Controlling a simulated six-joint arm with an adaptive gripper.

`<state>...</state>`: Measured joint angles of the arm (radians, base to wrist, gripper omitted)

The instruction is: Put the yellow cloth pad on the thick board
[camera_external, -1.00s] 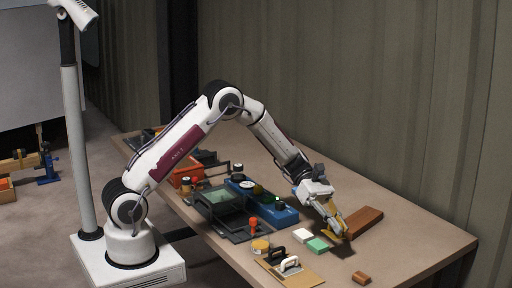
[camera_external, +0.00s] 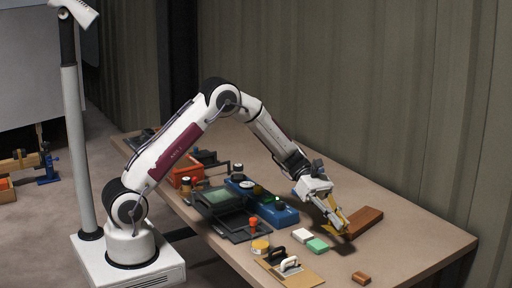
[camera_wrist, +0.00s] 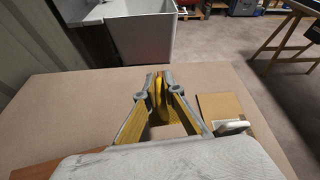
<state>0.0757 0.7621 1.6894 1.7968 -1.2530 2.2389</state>
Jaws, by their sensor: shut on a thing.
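My gripper (camera_external: 343,232) is low over the right part of the table, next to the left end of the thick brown board (camera_external: 369,217). It is shut on the yellow cloth pad (camera_external: 340,216), which looks tilted. The pad also shows between the fingertips in the wrist view (camera_wrist: 159,88). The fingers hide part of the pad, and I cannot tell its exact height above the table. The board lies flat on the table, and a brown strip that looks like it (camera_wrist: 55,167) shows at the lower left of the wrist view.
A white pad (camera_external: 303,235) and a green pad (camera_external: 318,245) lie just left of my gripper. A tan board (camera_external: 305,276) bears a black handle and a white handle. A small brown block (camera_external: 361,277) lies near the front edge. The table beyond the brown board is clear.

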